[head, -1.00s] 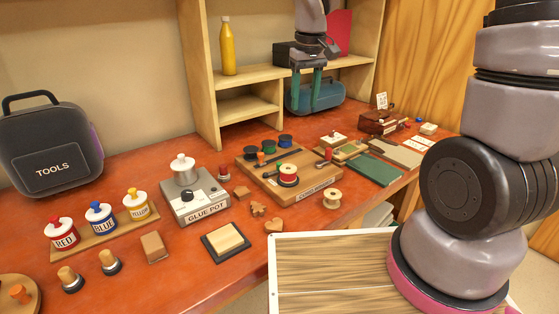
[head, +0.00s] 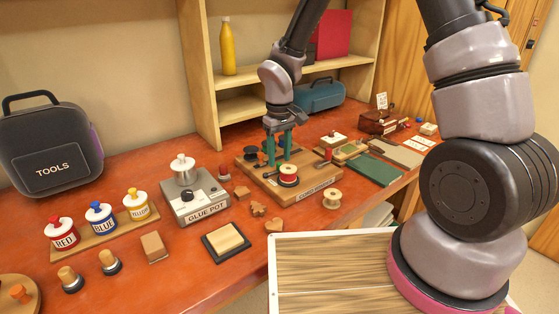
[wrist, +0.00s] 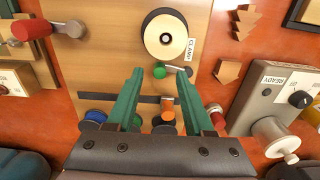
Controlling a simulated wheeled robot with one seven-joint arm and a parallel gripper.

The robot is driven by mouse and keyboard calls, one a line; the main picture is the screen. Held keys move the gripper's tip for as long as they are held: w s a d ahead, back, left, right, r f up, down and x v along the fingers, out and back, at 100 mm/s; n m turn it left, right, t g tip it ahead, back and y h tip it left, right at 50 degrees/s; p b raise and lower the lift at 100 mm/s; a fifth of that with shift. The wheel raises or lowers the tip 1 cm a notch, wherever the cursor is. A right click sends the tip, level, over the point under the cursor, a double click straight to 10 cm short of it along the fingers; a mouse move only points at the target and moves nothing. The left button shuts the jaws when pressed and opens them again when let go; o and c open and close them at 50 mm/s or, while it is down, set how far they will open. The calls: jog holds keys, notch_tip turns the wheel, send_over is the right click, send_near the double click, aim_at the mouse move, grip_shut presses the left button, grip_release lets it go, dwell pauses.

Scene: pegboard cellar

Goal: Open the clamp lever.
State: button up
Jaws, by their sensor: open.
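The clamp lever (wrist: 173,69) shows in the wrist view as a short grey bar with a green knob at one end, on a wooden board (wrist: 110,60) beside a white CLAMP label (wrist: 190,50). My gripper (head: 279,158) is open and empty, pointing down over the board. In the wrist view its two green fingers lie either side of the green knob, with one fingertip near the bar's grey end. I cannot tell their height above it or whether they touch. In the head view the fingers hide the lever.
A spool (wrist: 165,37) sits close beside the lever on the board. An orange peg (wrist: 168,107) and dark spools stand between and near the fingers. A red-handled crank (wrist: 32,27) is at the board's other end. The glue pot (head: 190,196) stands left of the board.

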jog(key=shift+f, duration=0.95)
grip_shut()
jog(key=shift+w, duration=0.1)
jog(key=n, duration=0.1)
jog(key=w+n, duration=0.1)
jog(key=n, duration=0.1)
jog(key=shift+a, duration=0.35)
jog(key=shift+w+a+n, duration=0.25)
jog(key=shift+n, duration=0.75)
jog(key=shift+w+a+n, duration=0.2)
jog(key=shift+a+n, duration=0.05)
jog(key=shift+n, duration=0.75)
jog(key=shift+r, duration=0.1)
